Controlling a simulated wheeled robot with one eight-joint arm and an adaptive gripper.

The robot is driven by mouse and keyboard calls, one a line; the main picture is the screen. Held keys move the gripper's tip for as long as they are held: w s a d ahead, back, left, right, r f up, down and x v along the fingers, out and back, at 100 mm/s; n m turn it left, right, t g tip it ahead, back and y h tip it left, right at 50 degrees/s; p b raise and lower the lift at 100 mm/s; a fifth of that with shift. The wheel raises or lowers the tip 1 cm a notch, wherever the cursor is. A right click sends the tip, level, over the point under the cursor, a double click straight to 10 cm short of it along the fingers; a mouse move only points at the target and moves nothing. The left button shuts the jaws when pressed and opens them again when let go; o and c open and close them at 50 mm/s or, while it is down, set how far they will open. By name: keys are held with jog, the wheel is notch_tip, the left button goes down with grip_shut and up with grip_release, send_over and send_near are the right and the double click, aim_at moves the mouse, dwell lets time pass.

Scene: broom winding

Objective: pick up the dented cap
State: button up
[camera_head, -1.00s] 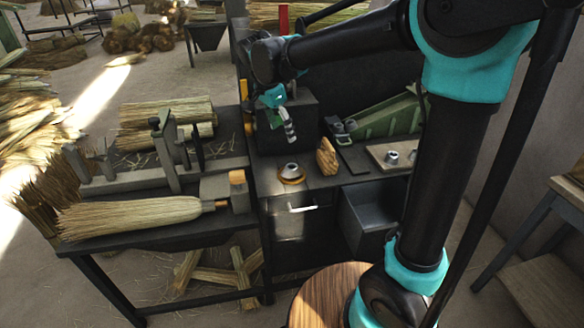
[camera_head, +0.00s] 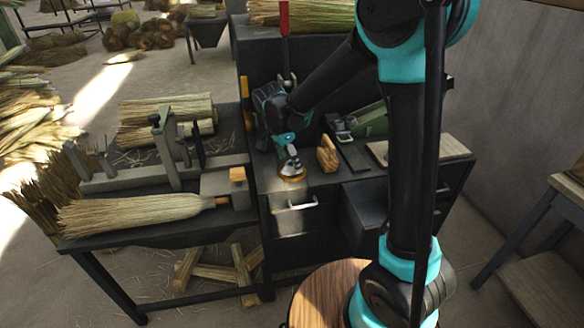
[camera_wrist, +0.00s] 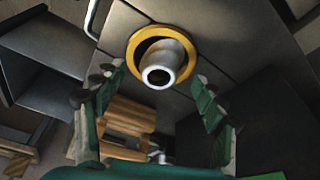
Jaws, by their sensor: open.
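The likely dented cap (camera_head: 291,168) is a small grey metal piece in an orange-yellow ring on the dark workbench. In the wrist view the cap (camera_wrist: 164,66) is a pale, tapered tube with a dark round opening, and the yellow ring (camera_wrist: 135,44) surrounds its base. I cannot make out a dent. My gripper (camera_head: 289,153) is just above the cap and partly hides it. In the wrist view my gripper (camera_wrist: 146,95) is open, with its green fingers apart on either side below the cap, and nothing is between them.
A wooden block (camera_head: 327,155) stands close to the right of the cap. A green tool (camera_head: 372,120) and a pale board (camera_head: 455,148) are farther right. An open drawer (camera_head: 370,205) juts from the bench front. A broom (camera_head: 130,213) lies on the left table.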

jog(key=shift+x, duration=1.05)
jog(key=c, duration=1)
jog(key=shift+r, duration=0.15)
